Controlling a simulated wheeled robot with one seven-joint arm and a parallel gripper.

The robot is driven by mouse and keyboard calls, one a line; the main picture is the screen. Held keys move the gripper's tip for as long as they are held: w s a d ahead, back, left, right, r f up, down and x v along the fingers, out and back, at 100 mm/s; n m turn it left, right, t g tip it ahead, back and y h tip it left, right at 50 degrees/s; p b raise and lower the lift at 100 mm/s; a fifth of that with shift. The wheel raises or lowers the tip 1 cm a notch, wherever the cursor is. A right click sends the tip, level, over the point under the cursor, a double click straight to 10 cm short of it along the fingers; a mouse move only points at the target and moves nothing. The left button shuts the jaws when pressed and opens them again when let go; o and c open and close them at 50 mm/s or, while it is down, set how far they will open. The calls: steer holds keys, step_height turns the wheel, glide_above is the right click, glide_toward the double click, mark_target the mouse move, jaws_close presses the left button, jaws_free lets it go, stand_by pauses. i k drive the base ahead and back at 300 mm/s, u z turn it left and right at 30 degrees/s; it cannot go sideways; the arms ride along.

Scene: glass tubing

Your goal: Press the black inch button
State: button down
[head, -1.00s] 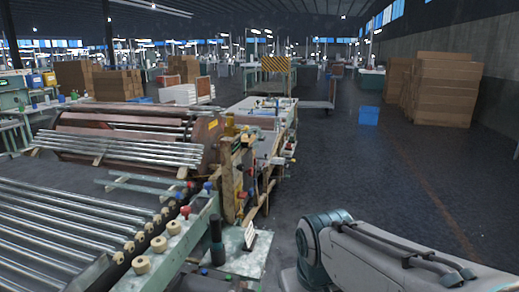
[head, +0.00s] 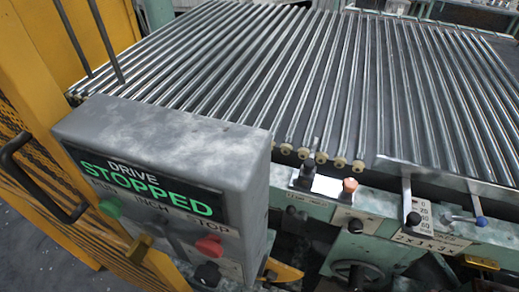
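A grey control box (head: 160,130) stands at the lower left in the head view. Its lit display (head: 140,185) reads "DRIVE STOPPED" in white and green. Below it a label strip carries the words INCH and STOP, with a partly covered word at left. A green button (head: 110,207) is at the left and a red button (head: 209,246) is under STOP. A black button (head: 207,273) sits below the red one. A dark patch lies under INCH; I cannot tell whether it is a button. My gripper is not in view.
A yellow frame with mesh (head: 40,60) and a black handle (head: 35,180) stands left of the box. Rollers or glass tubes (head: 330,80) fill the bed behind. A green rail holds another black button (head: 307,175), an orange button (head: 349,186) and levers (head: 413,218).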

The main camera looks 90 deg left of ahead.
mark_target(157, 226)
steer(key=u, duration=3.8)
